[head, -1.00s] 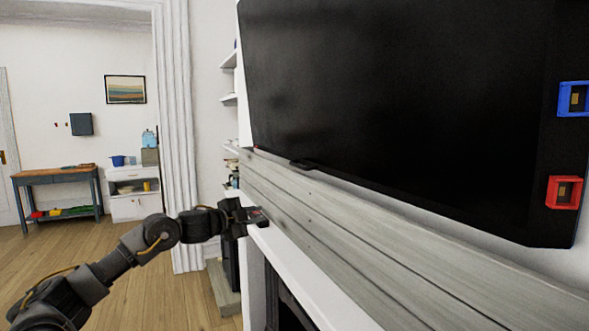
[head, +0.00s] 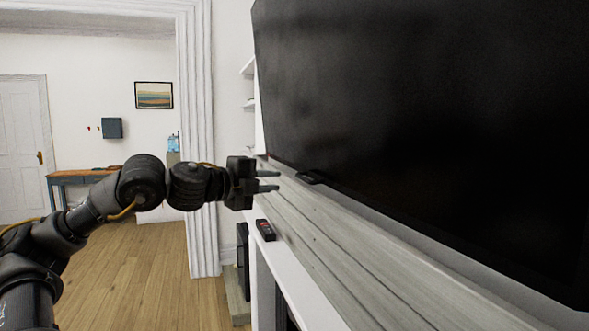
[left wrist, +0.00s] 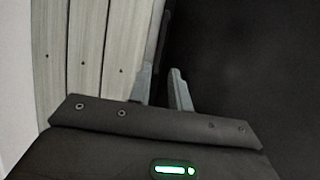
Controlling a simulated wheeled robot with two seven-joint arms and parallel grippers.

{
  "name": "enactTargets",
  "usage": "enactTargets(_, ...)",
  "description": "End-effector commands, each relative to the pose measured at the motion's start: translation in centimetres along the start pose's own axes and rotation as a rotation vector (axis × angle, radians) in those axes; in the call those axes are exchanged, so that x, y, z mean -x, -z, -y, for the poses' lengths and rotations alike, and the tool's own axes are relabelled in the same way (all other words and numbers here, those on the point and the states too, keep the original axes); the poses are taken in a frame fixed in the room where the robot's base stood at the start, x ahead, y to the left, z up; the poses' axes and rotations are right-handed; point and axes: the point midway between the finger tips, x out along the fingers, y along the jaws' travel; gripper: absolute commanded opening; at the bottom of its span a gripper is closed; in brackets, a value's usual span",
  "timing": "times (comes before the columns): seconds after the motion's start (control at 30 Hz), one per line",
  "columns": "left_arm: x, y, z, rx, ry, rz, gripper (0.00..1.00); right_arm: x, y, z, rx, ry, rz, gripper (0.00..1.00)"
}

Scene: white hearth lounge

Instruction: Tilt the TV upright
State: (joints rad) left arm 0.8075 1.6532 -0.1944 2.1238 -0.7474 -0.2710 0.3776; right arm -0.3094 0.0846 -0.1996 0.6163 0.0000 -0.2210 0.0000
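The TV (head: 420,110) is a large black screen on the wall above the fireplace, filling the right of the head view. A small dark tab (head: 312,177) sits at its lower edge. My left gripper (head: 277,181) is at the TV's lower left corner, with its two fingers apart and pointing right. In the left wrist view the left gripper's fingers (left wrist: 163,88) are spread beside the dark TV (left wrist: 250,65); one overlaps its edge. I cannot tell whether they touch it. My right gripper is not in view.
A grey wooden beam (head: 330,245) runs below the TV, above a white mantel shelf (head: 290,285). A small black object with red on it (head: 265,230) lies on the shelf. White wall shelves (head: 248,103) stand behind the gripper. The floor (head: 140,260) at left is open.

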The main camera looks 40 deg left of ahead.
Motion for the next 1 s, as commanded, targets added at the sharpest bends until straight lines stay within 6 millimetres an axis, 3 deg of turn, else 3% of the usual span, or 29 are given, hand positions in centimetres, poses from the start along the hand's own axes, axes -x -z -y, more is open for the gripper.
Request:
enactTargets(0.03,-1.0,0.1,0.6,0.007,-0.003,-0.005,0.2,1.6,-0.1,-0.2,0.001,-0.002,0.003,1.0)
enactTargets(0.17,-3.4,0.6,0.7,0.005,-0.004,-0.011,0.2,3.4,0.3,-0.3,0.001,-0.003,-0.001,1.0)
enactTargets(0.5,-8.4,1.1,0.7,-0.004,-0.002,-0.011,0.2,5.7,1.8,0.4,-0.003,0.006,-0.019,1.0)
enactTargets(0.93,-9.3,1.0,0.4,-0.007,-0.003,-0.008,0.2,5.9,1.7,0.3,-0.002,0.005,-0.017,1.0)
enactTargets(1.0,-9.3,1.1,0.3,-0.007,-0.004,-0.009,0.1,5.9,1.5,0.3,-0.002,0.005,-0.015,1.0)
